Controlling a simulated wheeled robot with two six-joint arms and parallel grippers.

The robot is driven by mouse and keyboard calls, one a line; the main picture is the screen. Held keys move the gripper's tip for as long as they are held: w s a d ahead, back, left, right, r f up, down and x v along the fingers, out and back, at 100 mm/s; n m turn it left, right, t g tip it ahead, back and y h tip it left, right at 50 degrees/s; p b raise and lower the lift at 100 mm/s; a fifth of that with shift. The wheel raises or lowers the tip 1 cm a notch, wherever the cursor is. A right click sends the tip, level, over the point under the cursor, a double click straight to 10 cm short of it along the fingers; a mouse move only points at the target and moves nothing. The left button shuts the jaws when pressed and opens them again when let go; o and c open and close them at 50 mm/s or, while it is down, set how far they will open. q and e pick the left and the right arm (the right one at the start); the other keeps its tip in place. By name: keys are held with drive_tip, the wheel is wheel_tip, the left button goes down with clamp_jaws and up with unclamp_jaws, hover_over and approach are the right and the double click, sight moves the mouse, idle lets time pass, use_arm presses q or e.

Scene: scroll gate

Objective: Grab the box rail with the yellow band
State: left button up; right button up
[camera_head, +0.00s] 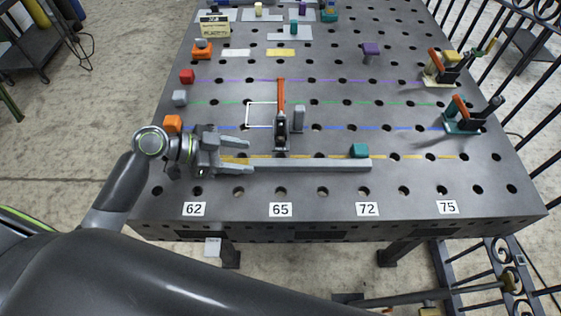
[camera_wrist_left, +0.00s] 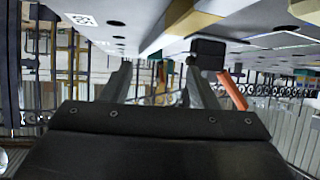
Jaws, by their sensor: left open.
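The grey box rail (camera_head: 310,166) lies flat along the front part of the table, running left to right. A yellow band (camera_head: 236,160) shows near its left end, beside the fingers, and a yellowish stretch of rail (camera_wrist_left: 190,22) shows at the top of the left wrist view. My left gripper (camera_head: 249,155) is open at the rail's left end, its fingers pointing right. The near finger overlaps the rail in the head view; I cannot tell whether it touches. In the wrist view nothing is between the fingers (camera_wrist_left: 158,70). My right gripper is not in view.
A red-handled clamp (camera_head: 281,110) stands just behind the rail. A teal block (camera_head: 360,150) sits at the rail's back edge near its right end. An orange block (camera_head: 173,123) is behind my left wrist. Two more clamps (camera_head: 463,118) stand at right. The table front is clear.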

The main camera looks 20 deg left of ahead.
sight(281, 162)
use_arm(q)
drive_tip(key=shift+p+x, duration=0.35)
drive_tip(key=shift+x, duration=1.6)
drive_tip(key=shift+w+d+f+p, duration=0.1)
drive_tip(key=shift+w+d+p, duration=0.05)
drive_tip(key=shift+d+p, duration=0.15)
drive_tip(key=shift+w+d+f+p, duration=0.1)
drive_tip(key=shift+d+p, duration=0.1)
drive_tip(key=shift+d, duration=0.2)
drive_tip(key=p+x, duration=0.1)
drive_tip(key=x, duration=0.2)
drive_tip(key=shift+w+d+f, duration=0.1)
drive_tip(key=shift+d+f, duration=0.2)
drive_tip(key=shift+f, duration=0.05)
drive_tip(key=c, duration=1.1)
clamp_jaws()
drive_tip(key=shift+r, duration=0.1)
